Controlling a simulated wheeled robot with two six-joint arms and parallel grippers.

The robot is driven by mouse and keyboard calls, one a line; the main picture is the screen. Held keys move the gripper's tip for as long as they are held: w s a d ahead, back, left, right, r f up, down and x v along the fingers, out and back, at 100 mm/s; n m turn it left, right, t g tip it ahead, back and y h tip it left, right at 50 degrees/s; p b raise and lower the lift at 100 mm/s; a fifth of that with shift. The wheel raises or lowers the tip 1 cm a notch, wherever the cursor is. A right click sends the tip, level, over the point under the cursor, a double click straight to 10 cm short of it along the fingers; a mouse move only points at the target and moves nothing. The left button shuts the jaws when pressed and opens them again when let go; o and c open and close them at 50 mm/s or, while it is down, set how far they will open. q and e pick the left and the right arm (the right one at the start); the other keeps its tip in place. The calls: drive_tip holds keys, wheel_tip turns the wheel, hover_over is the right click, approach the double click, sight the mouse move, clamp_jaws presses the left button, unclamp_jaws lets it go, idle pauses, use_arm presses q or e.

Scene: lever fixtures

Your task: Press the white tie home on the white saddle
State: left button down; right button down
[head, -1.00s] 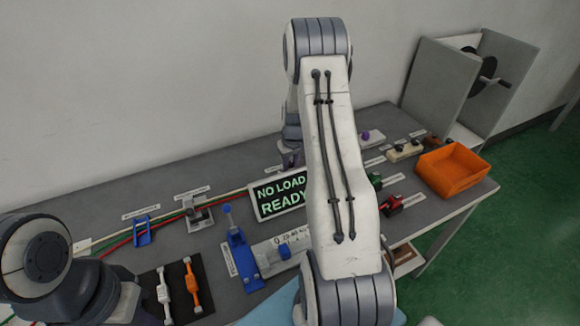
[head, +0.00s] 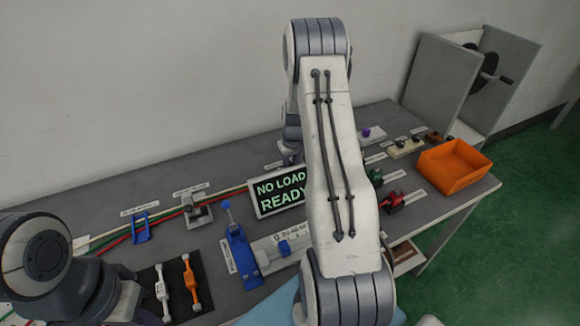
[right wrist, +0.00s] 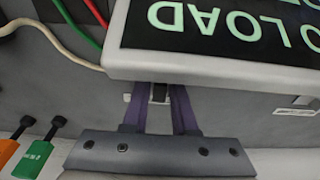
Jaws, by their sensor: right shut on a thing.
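A white tie (head: 162,292) lies on a black mat beside an orange tie (head: 190,282). A pale grey-white saddle (head: 198,210) stands behind them with the coloured wires running at it; its label is too small to read. My right gripper (head: 291,156) is behind the sign, largely hidden by my own arm. In the right wrist view its purple fingers (right wrist: 158,92) are shut on a small dark thing with a pale edge, mostly hidden and not identifiable. Only a sliver of my left gripper (head: 151,318) shows at the bottom edge, away from the saddle.
The lit sign "NO LOAD READY" (head: 280,193) stands close to my right gripper. A blue saddle (head: 141,229) is left of the pale one. A blue lever fixture (head: 241,252) stands in front. An orange bin (head: 453,167) is at the right. Bare table lies at the back left.

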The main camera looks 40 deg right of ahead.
drive_tip(key=shift+c, duration=0.7)
unclamp_jaws()
drive_tip(key=shift+r, duration=0.1)
drive_tip(key=shift+r+p, duration=2.6)
drive_tip(key=shift+r, duration=0.85)
